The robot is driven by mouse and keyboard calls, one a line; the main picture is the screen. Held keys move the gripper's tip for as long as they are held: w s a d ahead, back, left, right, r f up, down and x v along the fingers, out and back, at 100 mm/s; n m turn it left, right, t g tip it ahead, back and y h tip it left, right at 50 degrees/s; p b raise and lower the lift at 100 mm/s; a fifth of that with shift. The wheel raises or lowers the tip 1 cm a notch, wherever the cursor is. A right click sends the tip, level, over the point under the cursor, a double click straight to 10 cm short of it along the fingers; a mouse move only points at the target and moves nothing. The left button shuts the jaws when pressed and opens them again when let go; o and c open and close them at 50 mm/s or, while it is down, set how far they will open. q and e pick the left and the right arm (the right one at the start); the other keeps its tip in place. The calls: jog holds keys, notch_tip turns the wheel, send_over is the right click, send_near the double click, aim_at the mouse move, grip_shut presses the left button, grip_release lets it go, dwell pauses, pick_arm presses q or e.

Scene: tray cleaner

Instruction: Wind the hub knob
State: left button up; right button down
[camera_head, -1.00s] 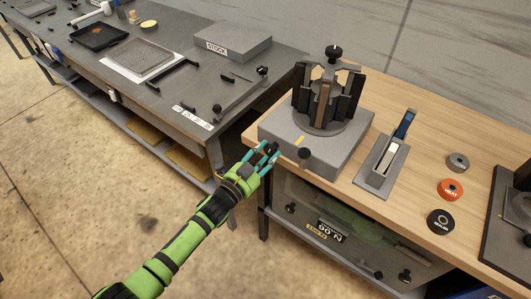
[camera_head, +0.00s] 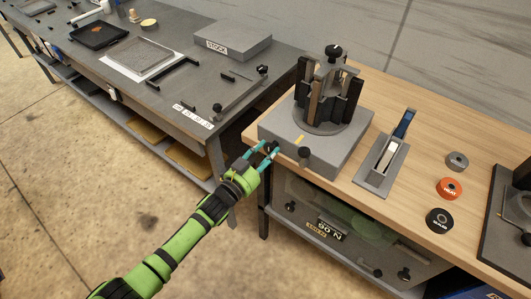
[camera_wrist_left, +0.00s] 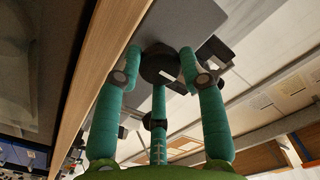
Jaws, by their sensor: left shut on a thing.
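The hub stands on a grey block (camera_head: 315,142) at the left end of the wooden bench. It is a round upright holder (camera_head: 322,112) with dark and brown slats and a black top knob (camera_head: 334,51). My left gripper (camera_head: 267,149) is at the block's left front side. In the left wrist view its teal fingers are shut around a round black knob (camera_wrist_left: 160,65), which the fingers mostly hide in the head view. Another black knob (camera_head: 304,154) sits on the block's front, near a yellow mark (camera_head: 300,139). My right gripper is not in view.
A grey stand with a blue-handled tool (camera_head: 400,130) is right of the block. Three small round pieces, grey (camera_head: 457,161), orange (camera_head: 449,188) and black (camera_head: 439,219), lie farther right. A dark workbench (camera_head: 165,90) stands at the left.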

pick_arm(q)
jog(key=shift+d+r, duration=0.1)
jog(key=shift+r, duration=0.05)
jog(key=o, duration=1.1)
jog(key=shift+o, duration=0.2)
jog(key=shift+s+a, duration=0.2)
jog(key=shift+a, duration=0.05)
jog(key=v, duration=1.1)
jog(key=shift+s, duration=0.25)
